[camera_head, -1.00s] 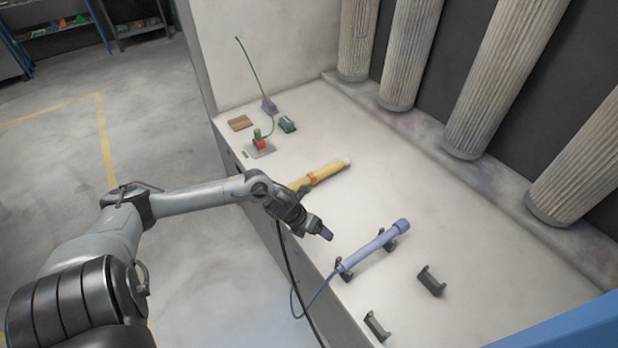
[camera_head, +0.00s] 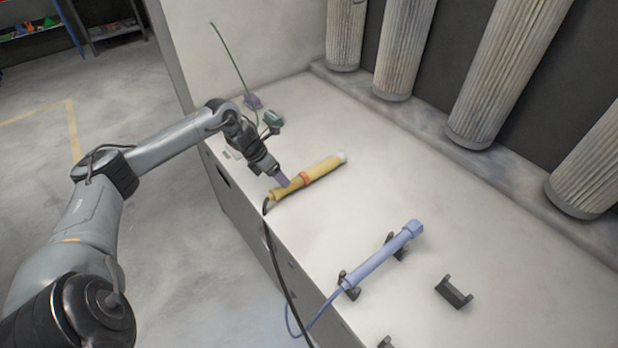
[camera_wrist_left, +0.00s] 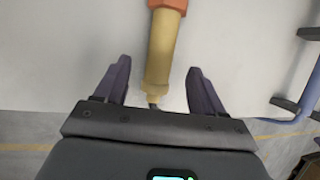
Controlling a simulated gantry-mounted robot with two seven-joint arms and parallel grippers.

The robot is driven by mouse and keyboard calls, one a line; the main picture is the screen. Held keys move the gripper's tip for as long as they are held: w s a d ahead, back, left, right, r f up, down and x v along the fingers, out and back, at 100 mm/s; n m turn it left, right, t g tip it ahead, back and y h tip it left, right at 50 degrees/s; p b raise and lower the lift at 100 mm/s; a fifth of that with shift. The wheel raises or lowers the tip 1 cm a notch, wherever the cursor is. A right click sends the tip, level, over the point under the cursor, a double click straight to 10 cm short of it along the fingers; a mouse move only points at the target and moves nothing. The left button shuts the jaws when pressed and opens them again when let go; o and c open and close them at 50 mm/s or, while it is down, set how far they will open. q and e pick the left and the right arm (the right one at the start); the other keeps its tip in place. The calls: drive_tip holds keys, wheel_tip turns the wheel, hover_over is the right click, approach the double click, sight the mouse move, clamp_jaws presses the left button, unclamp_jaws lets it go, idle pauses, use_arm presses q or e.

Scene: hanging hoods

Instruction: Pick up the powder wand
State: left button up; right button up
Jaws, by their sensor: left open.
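A yellow wand (camera_head: 318,172) with an orange-red band and a pale tip lies on the light bench top. A blue wand (camera_head: 376,257) with a cable rests in dark holders nearer the front. I cannot tell from looks which is the powder wand. My left gripper (camera_head: 281,181) is open at the handle end of the yellow wand. In the left wrist view, the yellow handle (camera_wrist_left: 162,50) lies between the two spread fingers of that gripper (camera_wrist_left: 159,66), with gaps on both sides. My right gripper is not in view.
An empty dark holder (camera_head: 454,291) stands right of the blue wand. A green item (camera_head: 272,118) and a purple-based piece (camera_head: 253,102) sit at the back left. Ribbed filter columns (camera_head: 508,70) hang along the back. A black cable (camera_head: 278,262) hangs over the front edge.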

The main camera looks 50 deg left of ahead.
sight(303, 178)
use_arm(q)
drive_tip(key=shift+b+x, duration=0.4)
drive_tip(key=shift+x, duration=2.65)
drive_tip(key=shift+w, duration=0.1)
drive_tip(key=shift+c, duration=0.7)
drive_tip(key=shift+r, duration=0.15)
drive_tip(key=c, duration=1.1)
drive_tip(key=shift+d, duration=0.1)
